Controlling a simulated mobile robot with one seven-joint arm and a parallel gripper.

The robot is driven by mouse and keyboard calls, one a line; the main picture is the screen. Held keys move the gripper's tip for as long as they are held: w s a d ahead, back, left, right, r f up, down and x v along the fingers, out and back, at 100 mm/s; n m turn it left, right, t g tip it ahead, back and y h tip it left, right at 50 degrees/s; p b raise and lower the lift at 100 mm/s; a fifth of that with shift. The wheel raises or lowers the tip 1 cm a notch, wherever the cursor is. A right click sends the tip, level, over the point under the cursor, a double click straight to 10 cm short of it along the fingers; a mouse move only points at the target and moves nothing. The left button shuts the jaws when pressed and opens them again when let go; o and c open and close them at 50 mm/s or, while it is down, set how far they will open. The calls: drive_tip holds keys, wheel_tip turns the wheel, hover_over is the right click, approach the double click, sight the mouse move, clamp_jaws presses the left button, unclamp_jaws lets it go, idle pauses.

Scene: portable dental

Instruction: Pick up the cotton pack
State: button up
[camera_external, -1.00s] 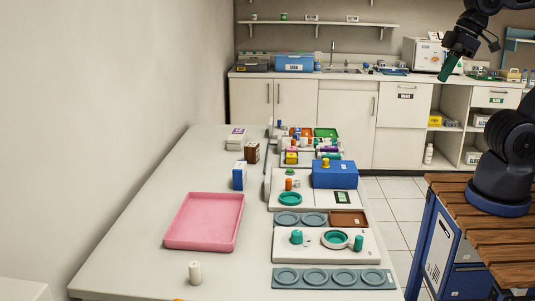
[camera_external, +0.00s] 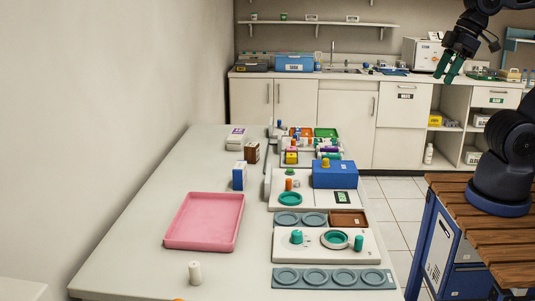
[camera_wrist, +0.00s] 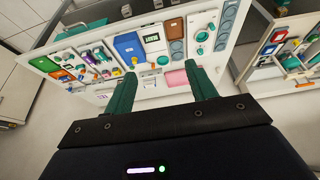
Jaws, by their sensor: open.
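No pack is clearly readable as cotton. On the long pale table, the small packs at the left of the trays are a white box with a dark purple label (camera_external: 236,138), a brown box (camera_external: 252,152) and a blue-and-white box (camera_external: 239,176). I cannot tell which, if any, is the cotton pack. My gripper (camera_external: 444,78) has green fingers and hangs high at the upper right, far from all these boxes. In the wrist view the fingers (camera_wrist: 162,70) are spread apart with nothing between them, and the table shows beyond.
A pink tray (camera_external: 180,243) lies on the table's left side, with a white cylinder (camera_external: 194,272) in front. A blue box (camera_external: 335,177) and trays of small items fill the right side. The table's left strip is mostly clear. A wooden-topped cart (camera_external: 450,200) stands at right.

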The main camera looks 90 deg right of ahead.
drive_tip(key=w+d+r+m+g, duration=0.1)
drive_tip(key=w+r+m, duration=0.15)
drive_tip(key=w, duration=0.55)
drive_tip(key=w+d+r+m, duration=0.1)
drive_tip(key=w+m, duration=0.2)
drive_tip(key=w, duration=0.5)
drive_tip(key=m+g, duration=0.4)
drive_tip(key=m, duration=0.9)
hover_over(240, 165)
wheel_tip(240, 165, down, 30)
drive_tip(key=shift+d+f, duration=0.1)
drive_tip(key=shift+f, duration=0.1)
drive_tip(key=shift+w+f, duration=0.1)
drive_tip(key=shift+f, duration=0.1)
wheel_tip(240, 165, down, 11)
drive_tip(key=shift+r, duration=0.15)
